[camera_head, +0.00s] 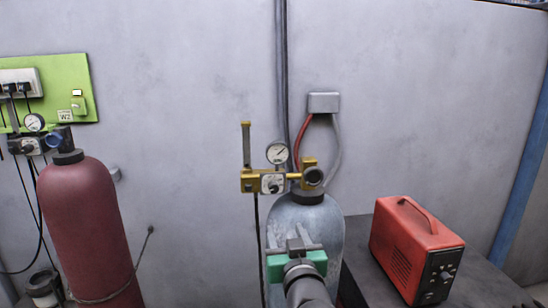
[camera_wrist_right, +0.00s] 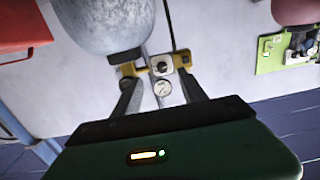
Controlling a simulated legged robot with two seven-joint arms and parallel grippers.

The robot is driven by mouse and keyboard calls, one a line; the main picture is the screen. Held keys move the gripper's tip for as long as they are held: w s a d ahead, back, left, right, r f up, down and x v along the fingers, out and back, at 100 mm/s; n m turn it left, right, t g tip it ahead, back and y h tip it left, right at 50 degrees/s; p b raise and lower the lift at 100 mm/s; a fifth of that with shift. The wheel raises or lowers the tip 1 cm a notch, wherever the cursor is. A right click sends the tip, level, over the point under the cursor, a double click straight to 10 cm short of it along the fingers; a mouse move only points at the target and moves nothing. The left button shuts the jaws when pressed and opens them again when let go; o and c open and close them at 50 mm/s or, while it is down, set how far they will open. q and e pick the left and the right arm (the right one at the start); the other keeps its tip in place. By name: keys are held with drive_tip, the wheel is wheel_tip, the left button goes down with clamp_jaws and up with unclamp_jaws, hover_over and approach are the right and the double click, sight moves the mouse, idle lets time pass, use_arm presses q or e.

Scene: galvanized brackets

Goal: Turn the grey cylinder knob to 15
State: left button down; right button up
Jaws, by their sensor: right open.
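The grey gas cylinder (camera_head: 303,230) stands upright against the wall, with a brass regulator (camera_head: 250,184) at its top. A small knob (camera_head: 272,184) with a pale dial sits on the regulator's front, below a round white gauge (camera_head: 277,153). My right gripper (camera_head: 297,246) is in front of the cylinder, lower than the knob. In the right wrist view, which is upside down, its open fingers (camera_wrist_right: 160,86) point toward the regulator; the knob (camera_wrist_right: 161,64) appears between them, apart and untouched. The dial's numbers are too small to read. My left gripper is out of view.
A dark red cylinder (camera_head: 86,225) with its own gauge stands at the left, below a green wall panel (camera_head: 68,78). A red box with a handle (camera_head: 412,250) sits on a dark table (camera_head: 480,285) at the right. Cables run down the wall behind the regulator.

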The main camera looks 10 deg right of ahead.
wheel_tip(320, 180, up, 3)
drive_tip(key=p, duration=0.1)
approach(274, 189)
drive_tip(key=shift+t, duration=0.3)
drive_tip(key=w+p, duration=0.1)
drive_tip(key=w, duration=0.1)
drive_tip(key=w+p, duration=0.2)
drive_tip(key=w, duration=0.1)
drive_tip(key=w+p, duration=0.1)
drive_tip(key=w, duration=0.2)
drive_tip(key=shift+w+a+p, duration=0.25)
drive_tip(key=shift+a+p, duration=0.1)
drive_tip(key=shift+p, duration=0.05)
drive_tip(key=shift+w+f, duration=0.25)
drive_tip(key=shift+w, duration=0.3)
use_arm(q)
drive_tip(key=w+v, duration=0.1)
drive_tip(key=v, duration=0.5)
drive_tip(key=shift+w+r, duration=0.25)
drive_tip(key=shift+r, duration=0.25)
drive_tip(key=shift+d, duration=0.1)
use_arm(e)
drive_tip(key=shift+d, duration=0.1)
drive_tip(key=shift+c, duration=0.4)
clamp_jaws()
